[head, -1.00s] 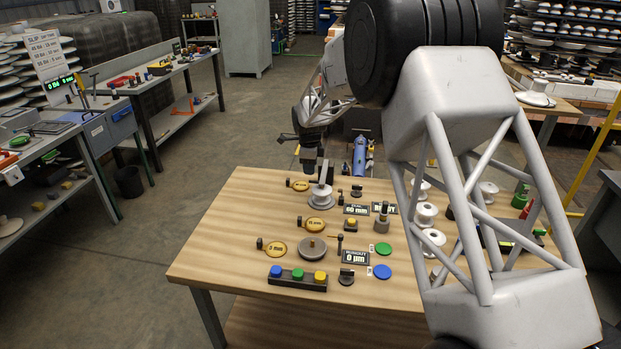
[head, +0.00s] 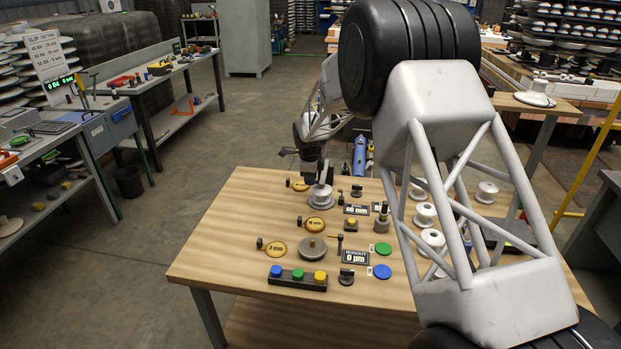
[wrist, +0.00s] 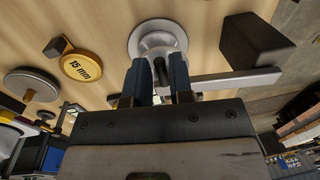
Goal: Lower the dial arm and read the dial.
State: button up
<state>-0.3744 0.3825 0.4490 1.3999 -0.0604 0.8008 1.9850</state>
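A silver bar (wrist: 235,78) runs across to the right just beyond my fingers, near a round grey flange (wrist: 157,40). This flanged piece also shows in the head view (head: 320,201) at the back of the bench. My gripper (wrist: 163,68) has its two blue-grey fingers apart. A dark upright knob (wrist: 160,72) stands in the gap between them; contact cannot be made out. In the head view my gripper (head: 314,178) is low over the flanged piece. A small lever stand (head: 340,244) is beside a grey turntable (head: 312,248). The runout display (head: 355,257) reads 0 µm.
A dark block (wrist: 255,40) is close to the bar. A yellow 15 mm disc (wrist: 82,66) lies left of the flange. A button box (head: 297,278) is at the bench's front. White insulators (head: 432,240) stand partly behind my arm. The bench's left side is clear.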

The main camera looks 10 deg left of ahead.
grip_shut()
jog(key=shift+w+r, duration=0.2)
jog(key=shift+r, duration=0.5)
jog(key=shift+w+r, duration=0.15)
jog(key=shift+r, duration=0.5)
jog(key=shift+o, duration=0.5)
grip_release()
jog(key=shift+o, duration=1.4)
jog(key=shift+f, duration=0.15)
jog(key=shift+s, duration=0.1)
notch_tip(320, 180, up, 8)
jog(key=shift+s+f, duration=0.15)
jog(key=shift+s, duration=0.3)
jog(key=shift+d, duration=0.1)
